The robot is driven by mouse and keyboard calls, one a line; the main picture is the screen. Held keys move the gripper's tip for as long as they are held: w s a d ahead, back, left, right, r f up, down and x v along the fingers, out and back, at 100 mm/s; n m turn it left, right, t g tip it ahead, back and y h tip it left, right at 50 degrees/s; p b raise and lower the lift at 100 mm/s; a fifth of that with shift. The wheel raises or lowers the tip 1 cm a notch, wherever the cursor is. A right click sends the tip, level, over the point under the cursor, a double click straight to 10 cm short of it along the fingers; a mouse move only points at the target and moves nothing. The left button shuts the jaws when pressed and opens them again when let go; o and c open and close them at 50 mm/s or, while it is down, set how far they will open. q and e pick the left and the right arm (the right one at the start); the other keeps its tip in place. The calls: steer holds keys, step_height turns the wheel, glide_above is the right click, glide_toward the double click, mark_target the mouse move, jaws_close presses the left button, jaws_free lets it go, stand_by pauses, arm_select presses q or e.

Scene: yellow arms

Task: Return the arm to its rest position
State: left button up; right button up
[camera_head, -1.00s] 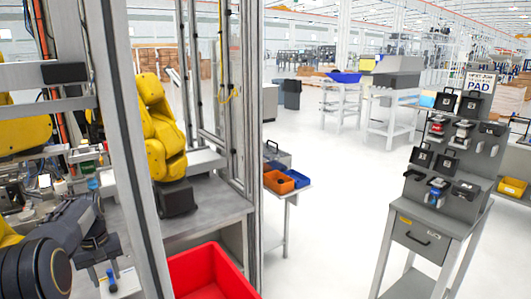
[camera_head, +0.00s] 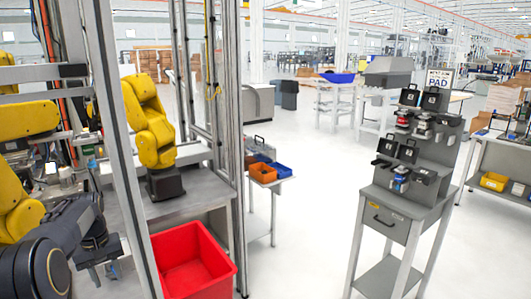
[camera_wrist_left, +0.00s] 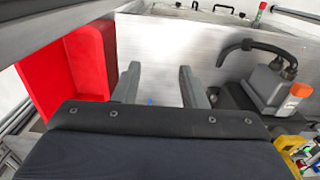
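My left arm comes in at the lower left of the head view. Its dark gripper (camera_head: 103,270) is beside the grey frame post, left of the red bin (camera_head: 168,247). In the left wrist view the two grey fingers of the left gripper (camera_wrist_left: 160,82) stand well apart with no object held between them. A small blue spot shows between them, too small to identify. The red bin also shows in the left wrist view (camera_wrist_left: 90,60), to the left of the fingers. My right gripper is in neither view.
A grey frame post (camera_head: 122,160) stands close to the left arm. A yellow robot arm (camera_head: 150,125) stands on a grey bench behind the bin. A tool rack on a grey stand (camera_head: 390,222) is at right. Open floor (camera_head: 300,210) lies between.

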arm_select(q)
steer(key=s+d+r+m+t+h, duration=0.1)
steer(key=s+d+r+m+t, duration=0.1)
steer(key=s+d+r, duration=0.35)
steer(key=s+d+r+m+t+h, duration=0.1)
steer(key=s+d+r+h, duration=0.1)
steer(key=s+d, duration=0.55)
steer(key=s+d+f+m+t, duration=0.1)
steer(key=s+d+f, duration=0.1)
steer(key=s+d, duration=0.4)
steer(key=s+d+f+m+t, duration=0.1)
steer(key=s+d+f+m, duration=0.1)
steer(key=s+d, duration=0.5)
steer(key=shift+s+f+m+h, duration=0.3)
steer(key=shift+s, duration=0.35)
